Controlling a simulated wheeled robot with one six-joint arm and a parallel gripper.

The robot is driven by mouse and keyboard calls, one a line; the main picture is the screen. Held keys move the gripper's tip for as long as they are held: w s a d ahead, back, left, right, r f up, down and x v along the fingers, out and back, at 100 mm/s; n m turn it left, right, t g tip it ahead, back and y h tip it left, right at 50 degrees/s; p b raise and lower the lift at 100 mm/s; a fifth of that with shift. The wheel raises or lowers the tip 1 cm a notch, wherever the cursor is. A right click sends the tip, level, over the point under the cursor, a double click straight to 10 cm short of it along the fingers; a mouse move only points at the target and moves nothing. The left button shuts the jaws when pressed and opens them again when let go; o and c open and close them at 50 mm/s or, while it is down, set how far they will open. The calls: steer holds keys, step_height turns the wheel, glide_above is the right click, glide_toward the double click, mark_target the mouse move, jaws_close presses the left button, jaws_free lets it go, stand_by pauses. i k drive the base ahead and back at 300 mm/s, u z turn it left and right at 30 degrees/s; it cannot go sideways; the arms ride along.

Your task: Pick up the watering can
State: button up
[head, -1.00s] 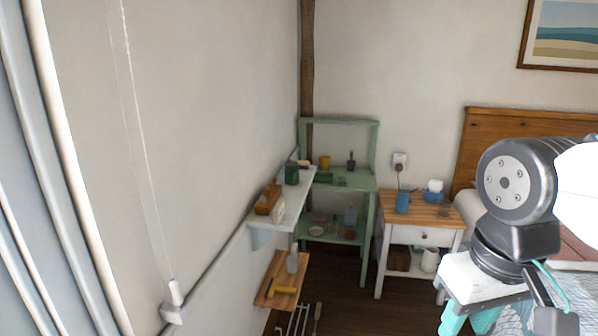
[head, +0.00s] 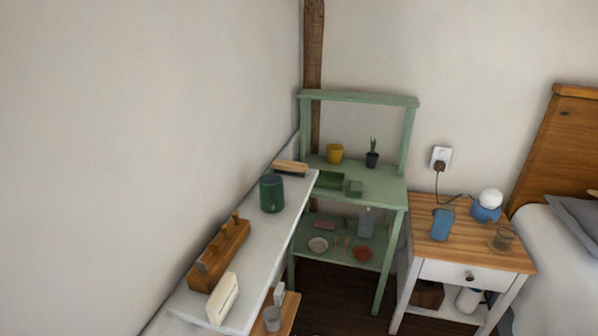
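No watering can shows clearly. A small upright grey object (head: 367,222) stands on the lower shelf of the green potting bench (head: 352,250); it may be the can, but it is too small to tell. A white rounded vessel (head: 468,299) sits on the low shelf of the bedside table; its shape is partly hidden. My gripper and arm are outside the head view.
A white wall shelf (head: 262,240) at the left holds a dark green canister (head: 271,193) and a wooden rack (head: 219,255). The bedside table (head: 480,256) stands right of the bench, beside the bed (head: 560,250). Dark floor shows between them.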

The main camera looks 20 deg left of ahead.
mark_target(271, 185)
steer(key=u, duration=0.3)
steer(key=i, duration=1.25)
steer(key=u, duration=0.45)
